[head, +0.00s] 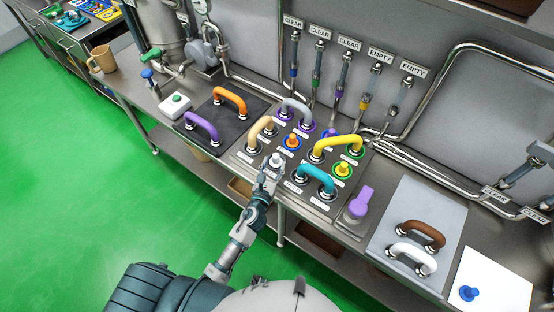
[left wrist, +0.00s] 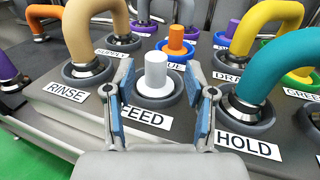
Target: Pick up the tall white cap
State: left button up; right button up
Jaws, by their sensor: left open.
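The tall white cap (head: 276,159) sits upright on the port labelled FEED on the dark panel. In the left wrist view the white cap (left wrist: 156,72) shows as a narrow stem over a wider round base, inside a dark grey ring. My left gripper (head: 269,174) is open at the near edge of the panel. Its two blue-padded fingers (left wrist: 160,84) stand on either side of the cap, with a visible gap on each side. My right gripper is in neither view.
A tan hose (left wrist: 82,32) on RINSE stands left of the cap and a teal hose (left wrist: 258,75) on HOLD stands right. An orange cap (left wrist: 177,42) is just behind. A yellow hose (head: 336,143) arches to the right.

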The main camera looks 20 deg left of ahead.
aim_at(276, 159)
pick_arm(q)
jog(key=w, duration=0.2)
jog(key=shift+w+a+f, duration=0.1)
jog(key=shift+w+a, duration=0.1)
jog(key=shift+w, duration=0.1)
jog(key=shift+s+a, duration=0.1)
jog(key=shift+c, duration=0.2)
jog(key=c, duration=0.8)
grip_shut()
jog(key=shift+d, duration=0.25)
